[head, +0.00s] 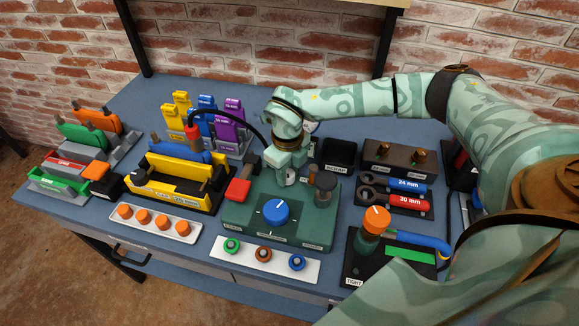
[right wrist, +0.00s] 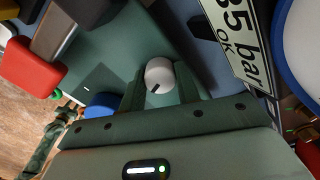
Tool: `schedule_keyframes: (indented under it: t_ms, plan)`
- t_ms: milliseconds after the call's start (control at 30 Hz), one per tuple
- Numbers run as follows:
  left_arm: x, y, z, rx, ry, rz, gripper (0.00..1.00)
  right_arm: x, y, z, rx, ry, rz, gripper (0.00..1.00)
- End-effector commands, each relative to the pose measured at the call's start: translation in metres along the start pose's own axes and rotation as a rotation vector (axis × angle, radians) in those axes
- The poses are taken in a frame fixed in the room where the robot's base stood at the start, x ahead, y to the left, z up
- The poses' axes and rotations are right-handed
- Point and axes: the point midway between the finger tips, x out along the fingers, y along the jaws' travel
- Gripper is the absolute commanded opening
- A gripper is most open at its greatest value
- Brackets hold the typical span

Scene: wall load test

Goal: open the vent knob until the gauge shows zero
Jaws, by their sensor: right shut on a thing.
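A small pale round knob (right wrist: 160,75) with a dark mark on its rim sits between my right gripper's fingers (right wrist: 160,90) in the right wrist view; I take it as the vent knob. The fingers are shut on it. In the head view my right gripper (head: 289,176) reaches down at the back of the green unit (head: 240,228). A white disc with a blue rim (right wrist: 303,45), perhaps the gauge, is cut off at the right wrist view's edge; no reading shows. My left gripper is not in view.
A big blue dial (head: 275,211) is on the green unit's front. A red block (head: 238,190) stands to its left, a dark cylinder (head: 325,187) to its right. A yellow tool (head: 175,184) and a white tray with orange pieces (head: 155,222) are further left.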

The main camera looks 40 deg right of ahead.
Motion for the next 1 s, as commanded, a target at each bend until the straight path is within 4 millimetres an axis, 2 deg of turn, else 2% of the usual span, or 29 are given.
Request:
schedule_keyframes:
  t_ms: [33, 400, 1000]
  plan:
    - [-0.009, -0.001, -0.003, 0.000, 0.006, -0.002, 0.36, -0.006, 0.000, 0.000, -0.041, -0.003, -0.001, 0.09]
    - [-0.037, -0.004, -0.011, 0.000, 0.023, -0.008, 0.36, -0.005, 0.000, 0.001, -0.394, -0.004, -0.002, 0.09]
    - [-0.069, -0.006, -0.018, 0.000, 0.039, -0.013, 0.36, -0.004, 0.000, 0.002, -0.941, -0.004, -0.004, 0.09]
